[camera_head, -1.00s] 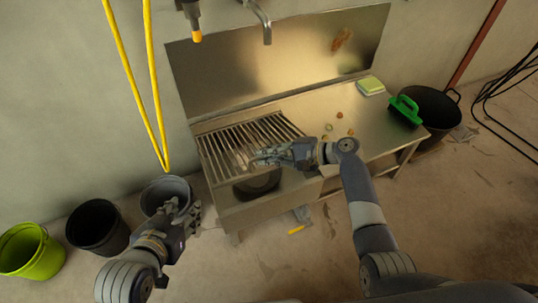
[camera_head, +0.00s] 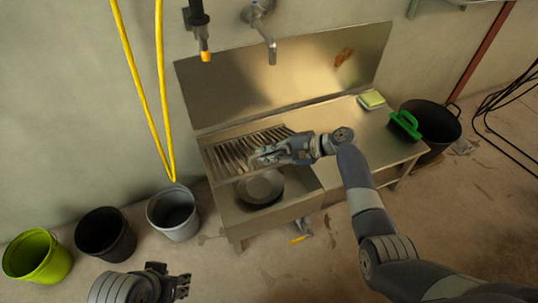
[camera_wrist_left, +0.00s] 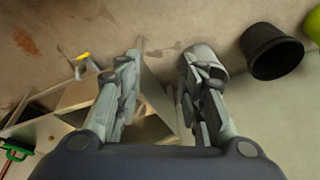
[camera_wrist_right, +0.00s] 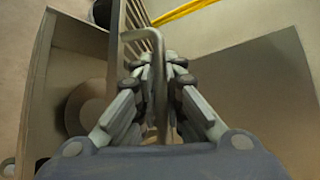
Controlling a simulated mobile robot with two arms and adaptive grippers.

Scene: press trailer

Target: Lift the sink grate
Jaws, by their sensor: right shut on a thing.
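The slatted metal sink grate (camera_head: 232,153) is at the left side of the steel sink unit in the head view. It is tilted, with its front edge raised and the basin open below it. My right gripper (camera_head: 262,158) is at that front edge. In the right wrist view the right gripper (camera_wrist_right: 156,68) is shut on the grate's bent metal handle (camera_wrist_right: 158,85), with grate bars (camera_wrist_right: 138,14) beyond. My left gripper (camera_head: 185,286) is low, in front of the sink; the left wrist view shows its fingers (camera_wrist_left: 160,62) apart and empty.
A round pan-like thing (camera_head: 262,187) lies in the basin. A faucet (camera_head: 270,45) and a hose nozzle (camera_head: 204,48) hang above. Grey (camera_head: 172,215), black (camera_head: 102,236) and lime (camera_head: 35,258) buckets stand left.

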